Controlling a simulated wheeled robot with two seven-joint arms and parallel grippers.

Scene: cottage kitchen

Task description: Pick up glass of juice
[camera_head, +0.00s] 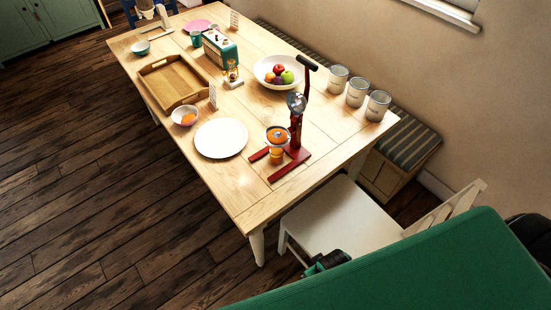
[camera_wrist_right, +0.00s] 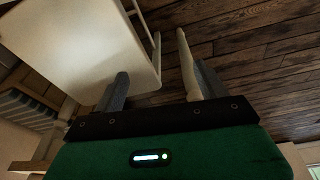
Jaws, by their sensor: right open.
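The glass of juice (camera_head: 277,156), small and orange, stands under a red hand juicer (camera_head: 297,135) near the front right end of the wooden table (camera_head: 258,200). An orange piece sits in the juicer just above it. My right gripper (camera_wrist_right: 161,84) is open and empty in the right wrist view, with the white chair and the floor beyond its fingers. It is below and apart from the table. My left gripper is not in view.
A white plate (camera_head: 221,138), a small bowl (camera_head: 185,116), a fruit bowl (camera_head: 268,68) and several tins (camera_head: 356,91) stand around the juicer. A wooden tray (camera_head: 149,68) lies farther left. A white chair (camera_head: 335,220) stands at the table's near end; it also shows in the wrist view (camera_wrist_right: 75,45).

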